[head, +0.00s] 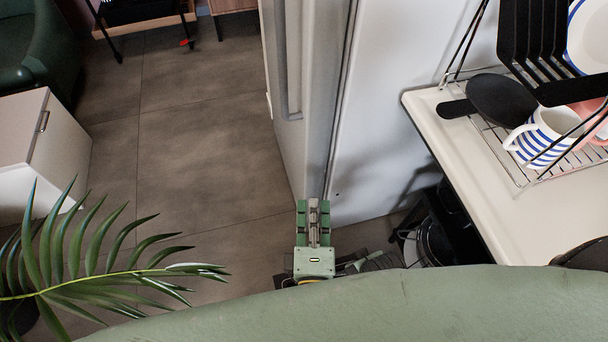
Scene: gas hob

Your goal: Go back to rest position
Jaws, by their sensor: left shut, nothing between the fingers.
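My left gripper (314,207) is at the lower middle of the head view, pointing away from me. Its green and grey fingers are shut with nothing between them. It is in front of the lower part of a tall white appliance or cabinet (390,90) with a grey edge and a handle; I cannot tell whether it touches it. My right gripper is not in view.
At the right, a white counter (449,142) holds a wire dish rack (510,165) with a blue-striped mug (540,135) and black utensils. A palm leaf (90,265) reaches in at lower left. A white cabinet (50,145) stands left. Grey floor (190,130) is clear between.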

